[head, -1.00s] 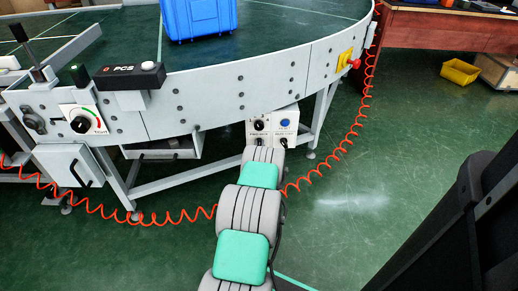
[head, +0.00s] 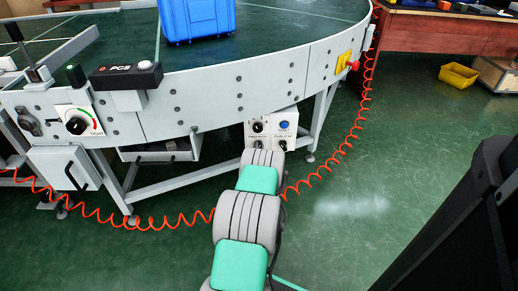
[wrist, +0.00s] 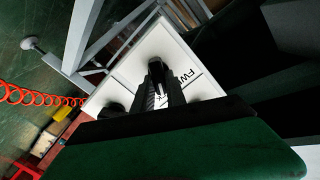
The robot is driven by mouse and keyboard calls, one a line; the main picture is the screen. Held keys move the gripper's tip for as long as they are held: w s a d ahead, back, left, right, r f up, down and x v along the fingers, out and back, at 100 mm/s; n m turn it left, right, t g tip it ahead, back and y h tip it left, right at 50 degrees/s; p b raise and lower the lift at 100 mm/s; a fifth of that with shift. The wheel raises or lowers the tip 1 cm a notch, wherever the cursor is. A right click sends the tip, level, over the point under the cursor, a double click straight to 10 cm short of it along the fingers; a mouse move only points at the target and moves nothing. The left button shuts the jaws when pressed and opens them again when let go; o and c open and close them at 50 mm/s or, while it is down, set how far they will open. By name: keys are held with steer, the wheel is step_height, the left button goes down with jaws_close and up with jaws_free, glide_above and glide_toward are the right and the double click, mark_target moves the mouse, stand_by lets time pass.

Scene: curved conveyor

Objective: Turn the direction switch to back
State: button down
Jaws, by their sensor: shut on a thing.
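The control box (head: 270,117) is a white panel under the conveyor's curved rim, with black knobs, a blue button and small labels. In the wrist view the white panel (wrist: 130,75) fills the middle, tilted, with a partly covered "FWD" label. My gripper (wrist: 158,75) points at the panel. Its dark fingers are shut on a black switch knob (wrist: 155,65) beside that label. The fingers hide most of the knob, so its exact angle cannot be told. In the head view my own arm hides the gripper.
The curved conveyor (head: 205,97) carries a blue crate (head: 197,20). A coiled orange hose (head: 343,146) hangs around the box and my arm. A dial (head: 76,125) sits at the left.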

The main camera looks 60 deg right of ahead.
steer(key=shift+w, duration=0.15)
steer(key=c, duration=1.4)
jaws_free()
steer(key=shift+o, duration=0.2)
steer(key=p+v, duration=0.1)
steer(key=v, duration=0.6)
steer(key=shift+s+a+p, duration=0.2)
steer(key=shift+a+p, duration=0.15)
